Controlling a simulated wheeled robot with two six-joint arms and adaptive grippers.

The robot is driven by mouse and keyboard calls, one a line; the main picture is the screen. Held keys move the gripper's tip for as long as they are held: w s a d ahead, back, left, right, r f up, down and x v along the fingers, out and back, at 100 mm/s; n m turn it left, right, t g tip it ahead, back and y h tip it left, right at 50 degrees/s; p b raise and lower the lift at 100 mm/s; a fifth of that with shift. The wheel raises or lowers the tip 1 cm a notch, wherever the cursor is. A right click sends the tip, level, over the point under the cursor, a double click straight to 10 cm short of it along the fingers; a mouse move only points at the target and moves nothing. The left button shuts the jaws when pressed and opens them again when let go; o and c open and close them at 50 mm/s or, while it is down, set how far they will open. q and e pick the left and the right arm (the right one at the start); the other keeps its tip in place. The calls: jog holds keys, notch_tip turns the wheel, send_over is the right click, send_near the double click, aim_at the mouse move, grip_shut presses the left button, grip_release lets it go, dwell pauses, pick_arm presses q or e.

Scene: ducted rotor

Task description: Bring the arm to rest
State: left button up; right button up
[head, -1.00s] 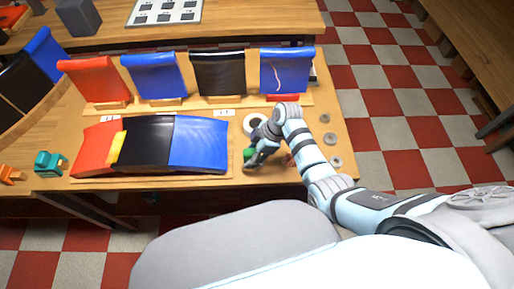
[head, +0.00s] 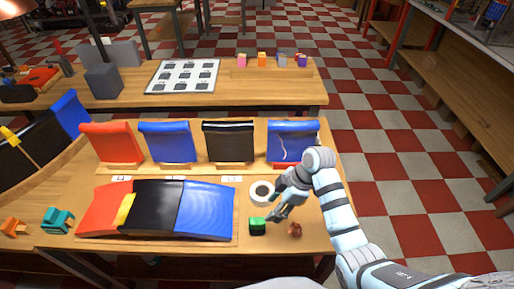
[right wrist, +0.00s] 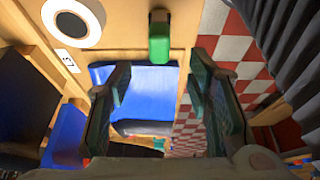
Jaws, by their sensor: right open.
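My right arm comes in from the lower right in the head view. My right gripper (head: 274,214) is open and empty, above the right part of the near table (head: 322,200). It is just beyond and right of a small green block (head: 257,226) in the picture. In the right wrist view the two fingers of the gripper (right wrist: 158,85) stand wide apart. The green block (right wrist: 160,42) shows ahead of them, with nothing between the fingertips. My left gripper is not in view.
A white tape roll (head: 262,193) stands beside my gripper. A small reddish-brown piece (head: 295,229) lies to the right. A curved red, black and blue panel (head: 155,209) lies left; several upright panels, such as the black one (head: 229,141), stand behind. Open checkered floor lies right.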

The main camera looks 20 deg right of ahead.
jog(key=s+d+f+m+h, duration=0.25)
jog(key=s+f+m, duration=0.25)
jog(key=s, duration=0.4)
jog(key=s+d+r+m+t+h, duration=0.1)
jog(key=s+d+r+m, duration=0.2)
jog(key=s, duration=0.4)
jog(key=s+d+r+m+t+h, duration=0.1)
jog(key=s+d+m+h, duration=0.1)
jog(key=s+m, duration=0.4)
notch_tip(320, 180, down, 22)
jog(key=s+d+g+b, duration=0.1)
jog(key=s+d, duration=0.1)
jog(key=s, duration=0.1)
jog(key=s+f+g+b, duration=0.1)
jog(key=s+f, duration=1.1)
jog(key=s, duration=0.1)
jog(key=shift+s+d+m, duration=0.2)
jog(key=shift+d+m, duration=0.1)
jog(key=shift+d, duration=0.15)
jog(key=shift+f, duration=0.1)
